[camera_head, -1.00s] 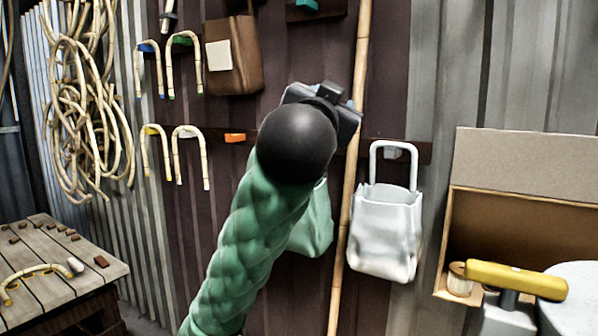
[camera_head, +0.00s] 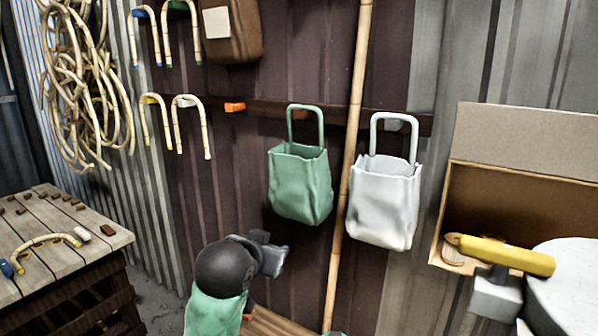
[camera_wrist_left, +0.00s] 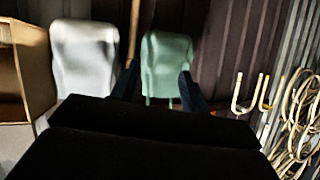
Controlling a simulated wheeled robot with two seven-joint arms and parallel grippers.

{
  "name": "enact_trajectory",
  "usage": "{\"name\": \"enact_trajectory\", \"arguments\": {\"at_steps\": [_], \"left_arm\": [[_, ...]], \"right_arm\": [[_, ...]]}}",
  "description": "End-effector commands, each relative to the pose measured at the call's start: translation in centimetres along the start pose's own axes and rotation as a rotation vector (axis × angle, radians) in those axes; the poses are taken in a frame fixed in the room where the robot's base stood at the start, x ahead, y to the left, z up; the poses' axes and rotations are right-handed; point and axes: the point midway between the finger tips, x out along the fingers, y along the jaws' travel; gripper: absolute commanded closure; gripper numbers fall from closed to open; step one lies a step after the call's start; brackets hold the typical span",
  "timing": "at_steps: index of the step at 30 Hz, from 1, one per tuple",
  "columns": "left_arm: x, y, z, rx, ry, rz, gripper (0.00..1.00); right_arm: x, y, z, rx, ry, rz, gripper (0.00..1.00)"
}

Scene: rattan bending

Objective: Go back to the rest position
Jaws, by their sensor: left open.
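My left gripper (camera_head: 272,256) is low in the head view, in front of the dark wall and below the green bag (camera_head: 300,183). It is apart from the bag. In the left wrist view its two dark fingers (camera_wrist_left: 157,84) stand apart with nothing between them; the green bag (camera_wrist_left: 167,62) shows beyond. The green bag hangs by its looped handle on the wall rail, left of the bamboo pole (camera_head: 350,150). The white bag (camera_head: 384,205) hangs right of the pole. My right gripper is not in view.
Bent canes (camera_head: 190,120) hang on coloured pegs, near a brown bag (camera_head: 232,30) and rattan coils (camera_head: 85,95). A wooden bench (camera_head: 75,240) holding a bent cane stands left. A cardboard box (camera_head: 520,205) and a yellow-handled tool (camera_head: 505,256) are at right.

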Motion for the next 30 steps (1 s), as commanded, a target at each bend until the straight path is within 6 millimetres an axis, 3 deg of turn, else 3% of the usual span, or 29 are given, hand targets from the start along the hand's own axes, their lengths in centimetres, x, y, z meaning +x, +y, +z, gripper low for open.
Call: {"name": "enact_trajectory", "arguments": {"at_steps": [1,8,17,23,30], "left_arm": [[0.1,-0.1,1.9,-0.014,-0.032,0.004,0.55],[0.1,-0.3,10.2,-0.072,-0.162,0.009,0.55],[-1.2,0.3,21.1,-0.136,-0.346,0.016,0.55],[-3.1,1.4,28.5,-0.171,-0.476,0.025,0.55],[-6.7,3.5,36.8,-0.206,-0.634,0.045,0.55]], "right_arm": [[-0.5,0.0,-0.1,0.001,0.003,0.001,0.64],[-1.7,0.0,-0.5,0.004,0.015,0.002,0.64],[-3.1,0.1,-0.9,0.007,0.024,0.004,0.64],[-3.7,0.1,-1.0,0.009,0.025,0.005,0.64],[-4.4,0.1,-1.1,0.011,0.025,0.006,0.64]]}}
